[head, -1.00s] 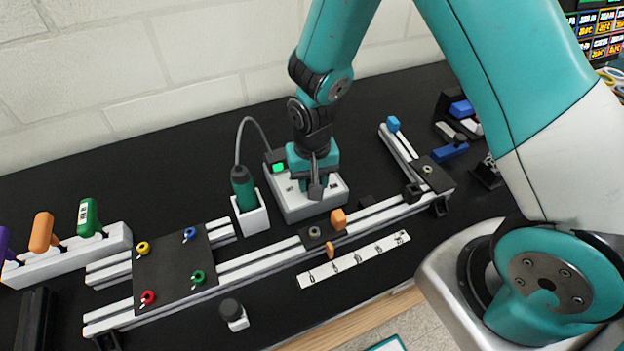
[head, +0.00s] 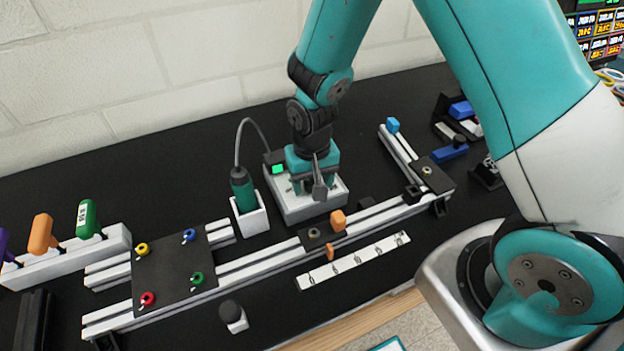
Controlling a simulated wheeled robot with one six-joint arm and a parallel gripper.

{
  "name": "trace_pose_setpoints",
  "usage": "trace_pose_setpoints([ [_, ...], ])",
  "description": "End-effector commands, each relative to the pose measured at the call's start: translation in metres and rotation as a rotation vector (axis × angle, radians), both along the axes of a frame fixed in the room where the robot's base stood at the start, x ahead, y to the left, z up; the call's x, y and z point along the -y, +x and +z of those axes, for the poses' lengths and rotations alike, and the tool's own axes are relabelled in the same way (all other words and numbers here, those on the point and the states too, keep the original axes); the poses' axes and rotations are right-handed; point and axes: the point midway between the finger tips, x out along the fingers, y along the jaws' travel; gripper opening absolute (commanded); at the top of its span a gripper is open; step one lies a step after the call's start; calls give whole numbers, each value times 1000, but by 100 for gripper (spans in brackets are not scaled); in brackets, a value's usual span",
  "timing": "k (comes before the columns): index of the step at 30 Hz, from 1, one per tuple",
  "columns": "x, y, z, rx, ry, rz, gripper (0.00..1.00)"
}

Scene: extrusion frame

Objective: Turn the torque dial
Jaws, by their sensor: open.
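A white control box (head: 288,208) with a small lit green display (head: 278,169) stands on the black bench, behind the extrusion rail. My gripper (head: 316,188) points down over the right part of this box, with its fingers at or just above the box top. It is open. The torque dial itself cannot be made out; my gripper covers that part of the box. A teal screwdriver (head: 243,187) with a grey cable stands in a white holder (head: 253,222) just left of the box.
The extrusion rail (head: 260,262) runs in front of the box, with an orange block (head: 338,220) on it. A black plate (head: 172,270) with coloured knobs lies at the left. A white marked strip (head: 355,260) lies in front. Colour-handled tools (head: 86,219) stand at far left.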

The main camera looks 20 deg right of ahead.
Motion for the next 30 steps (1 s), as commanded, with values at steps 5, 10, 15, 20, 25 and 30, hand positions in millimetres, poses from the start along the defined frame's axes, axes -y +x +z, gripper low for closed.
trace_pose_setpoints([
  [5,0,1,4,2,1,0,61],
  [10,0,1,29,7,2,0,61],
  [15,0,2,73,9,3,0,61],
  [20,0,1,114,8,2,0,61],
  [25,0,0,149,6,1,0,61],
  [30,0,0,169,2,1,0,61],
])
